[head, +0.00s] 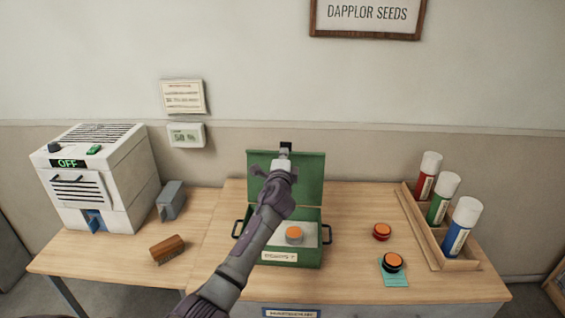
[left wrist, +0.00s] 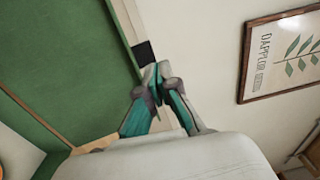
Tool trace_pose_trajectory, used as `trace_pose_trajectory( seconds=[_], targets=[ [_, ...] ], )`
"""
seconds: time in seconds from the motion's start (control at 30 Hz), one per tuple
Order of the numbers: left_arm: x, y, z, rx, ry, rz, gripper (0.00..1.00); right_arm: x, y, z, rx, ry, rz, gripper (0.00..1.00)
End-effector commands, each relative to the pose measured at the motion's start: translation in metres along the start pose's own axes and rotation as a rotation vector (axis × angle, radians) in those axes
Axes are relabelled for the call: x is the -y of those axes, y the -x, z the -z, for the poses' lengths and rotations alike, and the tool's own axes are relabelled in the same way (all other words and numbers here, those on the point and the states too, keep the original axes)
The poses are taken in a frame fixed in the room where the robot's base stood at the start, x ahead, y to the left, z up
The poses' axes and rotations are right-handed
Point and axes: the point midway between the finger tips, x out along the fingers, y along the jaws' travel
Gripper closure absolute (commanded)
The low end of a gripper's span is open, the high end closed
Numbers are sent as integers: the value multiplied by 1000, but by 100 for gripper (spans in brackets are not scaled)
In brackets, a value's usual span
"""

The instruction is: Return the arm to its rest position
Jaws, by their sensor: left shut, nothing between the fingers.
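My left arm reaches up from the bottom of the head view, and my left gripper (head: 284,155) is at the top edge of the raised green lid (head: 313,178). The gripper also shows in the left wrist view (left wrist: 157,78), with its fingers together and nothing between them. The fingertips are right by a small black tab (left wrist: 143,53) on the lid's edge; I cannot tell whether they touch it. The green box (head: 311,256) stands open on the desk with an orange-topped round piece (head: 294,234) inside. My forearm hides part of the box. My right gripper is not in view.
The wall is close behind the lid.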

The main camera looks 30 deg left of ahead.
Motion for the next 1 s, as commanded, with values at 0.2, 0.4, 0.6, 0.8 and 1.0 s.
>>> trace_pose_trajectory(
  seconds=[0.2, 0.4, 0.6, 0.8, 1.0],
  targets=[
    [8, 36, 1, -4, 0, 2, 100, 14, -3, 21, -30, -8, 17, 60],
    [15, 57, 1, -3, 1, 1, 100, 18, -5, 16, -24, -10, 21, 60],
    [16, 62, 1, -2, 0, -1, 100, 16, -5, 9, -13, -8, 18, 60],
    [-5, 77, 2, -2, 50, -54, 100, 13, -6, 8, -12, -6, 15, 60],
    [-94, 163, 5, 30, 305, -333, 100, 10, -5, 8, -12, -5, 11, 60]
  ],
)
